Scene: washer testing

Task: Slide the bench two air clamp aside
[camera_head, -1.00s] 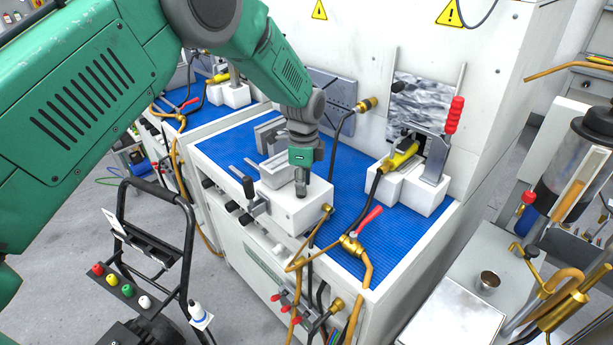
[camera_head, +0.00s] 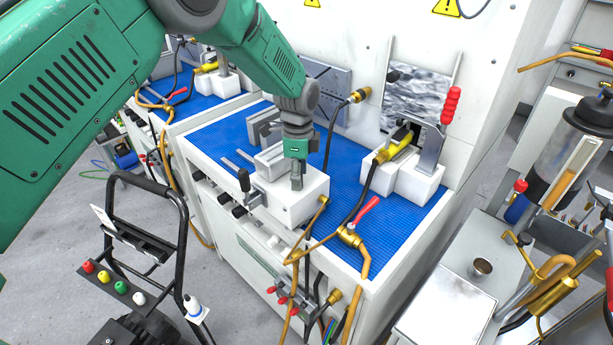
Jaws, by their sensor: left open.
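The air clamp (camera_head: 308,195) is a white block with grey metal jaws on the blue mat of the near bench (camera_head: 408,222), towards its front left. A black-knobbed lever stands at its left end. My left gripper (camera_head: 297,183) points down over the top of the block, by the jaws. Its fingers look close together from this angle, and their tips are at or just above the block; contact cannot be told. It is open and holds nothing that I can see. My right gripper is not in view.
A second white fixture (camera_head: 402,182) with a red-handled toggle clamp stands at the bench's back right. A brass valve (camera_head: 350,237) with a red lever and hoses sits at the front edge. Blue mat is bare between them. A black cart (camera_head: 146,184) stands front left.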

